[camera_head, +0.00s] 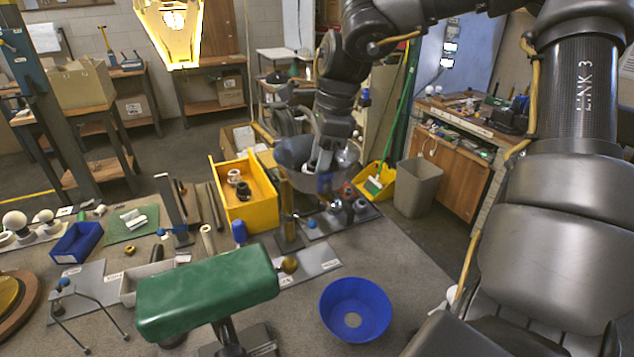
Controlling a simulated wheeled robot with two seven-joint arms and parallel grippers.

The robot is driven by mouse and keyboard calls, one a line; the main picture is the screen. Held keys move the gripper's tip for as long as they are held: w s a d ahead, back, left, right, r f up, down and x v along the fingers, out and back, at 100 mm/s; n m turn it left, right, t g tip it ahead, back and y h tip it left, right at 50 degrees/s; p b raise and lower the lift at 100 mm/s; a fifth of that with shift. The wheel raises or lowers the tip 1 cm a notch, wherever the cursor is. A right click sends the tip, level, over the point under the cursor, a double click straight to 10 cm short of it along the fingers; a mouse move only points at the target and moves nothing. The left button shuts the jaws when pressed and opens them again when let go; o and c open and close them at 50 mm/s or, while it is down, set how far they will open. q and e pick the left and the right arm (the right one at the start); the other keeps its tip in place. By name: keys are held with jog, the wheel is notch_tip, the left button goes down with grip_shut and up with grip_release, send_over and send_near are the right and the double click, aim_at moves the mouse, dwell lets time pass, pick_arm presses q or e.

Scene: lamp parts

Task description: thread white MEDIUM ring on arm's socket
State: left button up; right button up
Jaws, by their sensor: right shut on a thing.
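My right gripper (318,160) reaches down over the far part of the table, beside a grey see-through shade or bowl (294,152). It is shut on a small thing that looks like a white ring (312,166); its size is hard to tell. Dark and blue parts lie just below the fingers, blurred. I cannot tell which is the arm's socket, or whether the ring touches or surrounds it. A brass upright (287,212) stands left of the gripper. My left gripper is not in view.
A yellow bin (250,213) left of the gripper holds a white ring (234,176) and a black ring (243,191). A green padded block (207,291) and a blue bowl (355,310) stand in front.

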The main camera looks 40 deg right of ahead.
jog(key=shift+s+f+m+b, duration=0.15)
jog(key=shift+m+b, duration=0.25)
jog(key=shift+m, duration=0.6)
jog(key=shift+f+m+t+h+b, duration=0.15)
jog(key=shift+m+t+h+b, duration=0.2)
jog(key=shift+m+b, duration=0.45)
jog(key=m+b, duration=0.2)
jog(key=m, duration=0.1)
jog(key=shift+a+m+h, duration=0.1)
jog(key=shift+m+h, duration=0.25)
jog(key=shift+m, duration=0.75)
